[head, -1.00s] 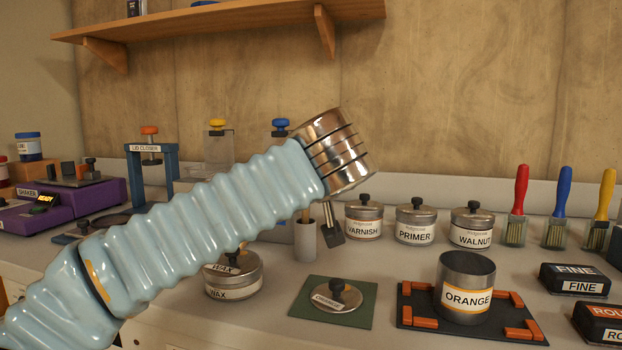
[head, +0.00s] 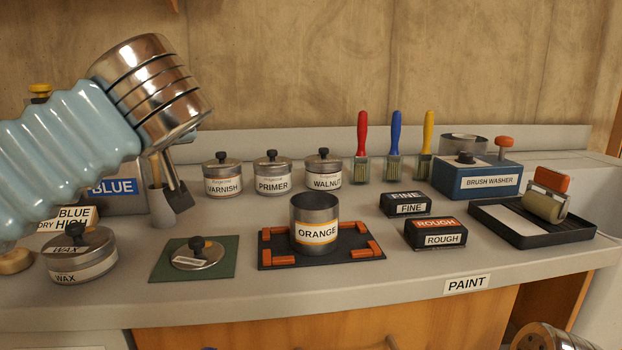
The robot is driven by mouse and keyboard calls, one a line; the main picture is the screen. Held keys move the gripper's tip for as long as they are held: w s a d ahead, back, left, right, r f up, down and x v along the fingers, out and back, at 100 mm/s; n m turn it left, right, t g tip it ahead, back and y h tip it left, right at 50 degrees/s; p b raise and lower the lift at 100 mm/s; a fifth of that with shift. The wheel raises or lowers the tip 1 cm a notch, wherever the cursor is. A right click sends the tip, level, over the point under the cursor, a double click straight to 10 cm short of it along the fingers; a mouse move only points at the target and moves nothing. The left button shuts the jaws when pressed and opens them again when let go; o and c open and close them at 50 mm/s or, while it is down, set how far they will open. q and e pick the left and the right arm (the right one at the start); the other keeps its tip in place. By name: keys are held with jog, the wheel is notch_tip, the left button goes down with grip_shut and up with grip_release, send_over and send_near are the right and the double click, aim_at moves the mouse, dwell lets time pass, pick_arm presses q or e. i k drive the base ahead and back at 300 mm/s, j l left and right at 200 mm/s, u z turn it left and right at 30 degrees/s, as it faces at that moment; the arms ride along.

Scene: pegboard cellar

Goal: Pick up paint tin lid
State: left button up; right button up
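The paint tin lid (head: 212,259) is a round silver disc with a dark knob and a small label, lying flat on a green mat (head: 163,270). The open ORANGE tin (head: 316,215) stands upright to its right on a dark plate (head: 280,259) with orange corner pieces. My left gripper (head: 178,197) hangs in the air above and left of the lid, pointing down, apart from it.
A WAX tin (head: 82,265) stands left of the mat. VARNISH (head: 222,178), PRIMER (head: 272,176) and WALNUT (head: 324,172) tins stand behind. FINE (head: 405,205) and ROUGH (head: 436,233) blocks, a brush washer (head: 490,183) and a roller tray (head: 540,236) are on the right.

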aim_at(200, 254)
jog(key=k, duration=0.95)
